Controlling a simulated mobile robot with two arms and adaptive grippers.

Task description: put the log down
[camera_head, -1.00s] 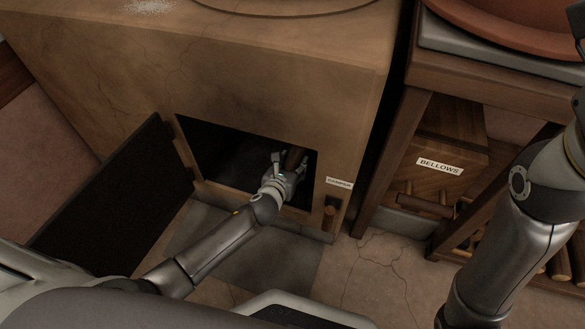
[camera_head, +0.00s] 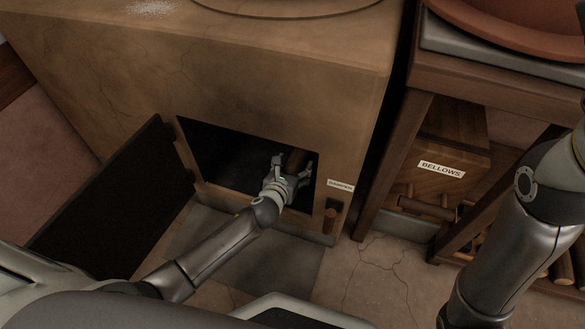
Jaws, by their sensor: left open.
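My left gripper (camera_head: 290,168) is open inside the dark opening of the clay oven (camera_head: 280,88), near its right side. A brown log (camera_head: 296,160) lies just beyond and between its fingers, partly hidden by them. I cannot tell whether the fingers touch it. The log's far end is lost in the dark. My right arm shows at the right edge, but its gripper is out of view.
The oven's dark door (camera_head: 115,210) stands open at the left. A damper handle (camera_head: 331,214) sits right of the opening. Bellows (camera_head: 437,165) stand under the table at the right, with several logs (camera_head: 562,268) lower right.

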